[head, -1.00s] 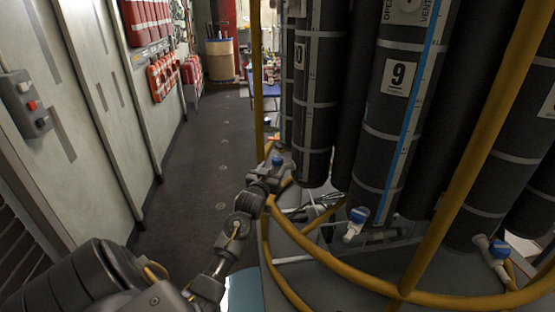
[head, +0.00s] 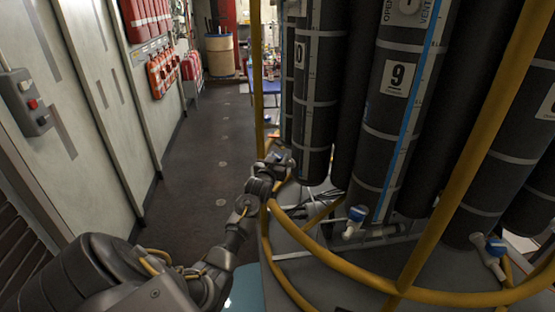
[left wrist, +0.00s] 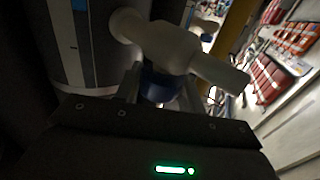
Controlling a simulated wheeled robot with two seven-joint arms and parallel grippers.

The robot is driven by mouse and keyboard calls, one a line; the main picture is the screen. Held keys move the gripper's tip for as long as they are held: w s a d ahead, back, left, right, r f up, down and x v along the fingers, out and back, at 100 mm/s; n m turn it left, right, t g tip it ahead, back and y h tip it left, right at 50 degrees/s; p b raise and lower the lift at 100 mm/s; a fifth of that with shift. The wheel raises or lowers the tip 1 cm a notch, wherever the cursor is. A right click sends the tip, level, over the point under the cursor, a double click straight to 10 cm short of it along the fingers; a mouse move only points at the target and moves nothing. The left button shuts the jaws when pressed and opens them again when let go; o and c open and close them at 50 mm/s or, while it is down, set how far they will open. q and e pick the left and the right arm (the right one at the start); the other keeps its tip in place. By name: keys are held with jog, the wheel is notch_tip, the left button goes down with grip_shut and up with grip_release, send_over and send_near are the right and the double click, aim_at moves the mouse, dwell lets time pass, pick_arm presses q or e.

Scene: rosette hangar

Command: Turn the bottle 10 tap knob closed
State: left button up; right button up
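The bottle marked with a partly hidden number ending in 0 (head: 312,105) stands left of bottle 9. At its foot is a tap with a blue knob, mostly covered by my left gripper (head: 281,160) in the head view. In the left wrist view the white tap body (left wrist: 172,45) points right, and the dark blue knob (left wrist: 160,86) lies between the two fingers of my left gripper (left wrist: 160,98). The fingers flank the knob closely; whether they press on it is too dark to tell. My right gripper is out of view.
Bottle 9 (head: 389,110) has a tap with a blue knob (head: 357,214); another blue-knobbed tap (head: 495,247) is further right. A yellow rail (head: 330,257) curves in front of the bottles. The aisle floor (head: 200,165) on the left is clear.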

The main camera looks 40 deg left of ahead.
pick_arm(q)
jog(key=c, duration=0.3)
jog(key=m+t+h+b, duration=0.1)
jog(key=m+h, duration=0.1)
jog(key=h, duration=0.1)
jog(key=shift+a, duration=0.15)
jog(key=shift+m+h, duration=0.5)
jog(key=shift+h, duration=0.3)
jog(key=o, duration=0.9)
jog(key=shift+o, duration=0.2)
